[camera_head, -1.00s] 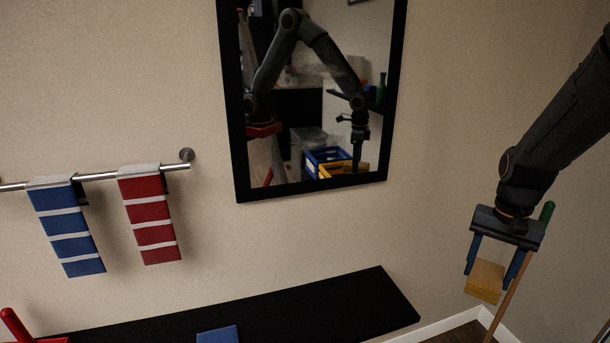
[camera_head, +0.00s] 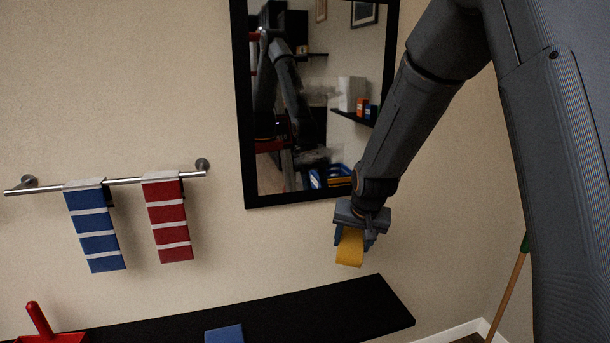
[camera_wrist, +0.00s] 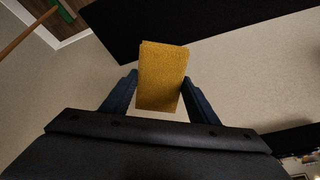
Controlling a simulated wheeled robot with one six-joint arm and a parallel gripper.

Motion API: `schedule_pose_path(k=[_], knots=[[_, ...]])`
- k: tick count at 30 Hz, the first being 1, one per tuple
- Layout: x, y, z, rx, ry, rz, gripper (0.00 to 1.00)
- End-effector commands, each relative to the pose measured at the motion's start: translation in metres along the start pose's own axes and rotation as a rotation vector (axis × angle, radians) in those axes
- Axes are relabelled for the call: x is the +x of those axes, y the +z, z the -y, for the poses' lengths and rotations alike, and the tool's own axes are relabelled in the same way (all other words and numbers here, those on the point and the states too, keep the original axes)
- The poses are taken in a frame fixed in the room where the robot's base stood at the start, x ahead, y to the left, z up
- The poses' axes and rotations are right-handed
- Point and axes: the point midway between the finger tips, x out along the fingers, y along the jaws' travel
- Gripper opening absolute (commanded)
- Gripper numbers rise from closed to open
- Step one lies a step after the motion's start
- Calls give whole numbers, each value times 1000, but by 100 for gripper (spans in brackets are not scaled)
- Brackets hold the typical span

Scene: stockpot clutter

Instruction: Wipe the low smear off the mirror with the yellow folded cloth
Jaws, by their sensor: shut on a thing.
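My gripper (camera_head: 354,232) is shut on the yellow folded cloth (camera_head: 350,250), which hangs below the fingers. In the wrist view the cloth (camera_wrist: 162,76) sits between the two blue fingers. The mirror (camera_head: 241,120) hangs on the wall in a black frame, up and to the left of my gripper. My arm covers the mirror's right edge.
A towel rail (camera_head: 130,181) with a blue striped towel (camera_head: 95,229) and a red striped towel (camera_head: 168,222) is at left. A black shelf (camera_head: 290,322) runs below, bearing a blue item (camera_head: 224,334) and a red dustpan (camera_head: 45,330). A wooden-handled broom (camera_head: 508,290) leans at right.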

Motion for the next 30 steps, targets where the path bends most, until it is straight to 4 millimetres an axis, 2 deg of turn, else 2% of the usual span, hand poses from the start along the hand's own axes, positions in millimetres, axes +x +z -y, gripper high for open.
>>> schedule_pose_path(k=[13, 20, 26, 30], knots=[[-17, -20, 38, -35, -109, -258, 28], [-38, -32, 64, -55, -197, -454, 28], [-80, -42, 99, -77, -319, -703, 28], [-126, -46, 124, -90, -412, -873, 28]])
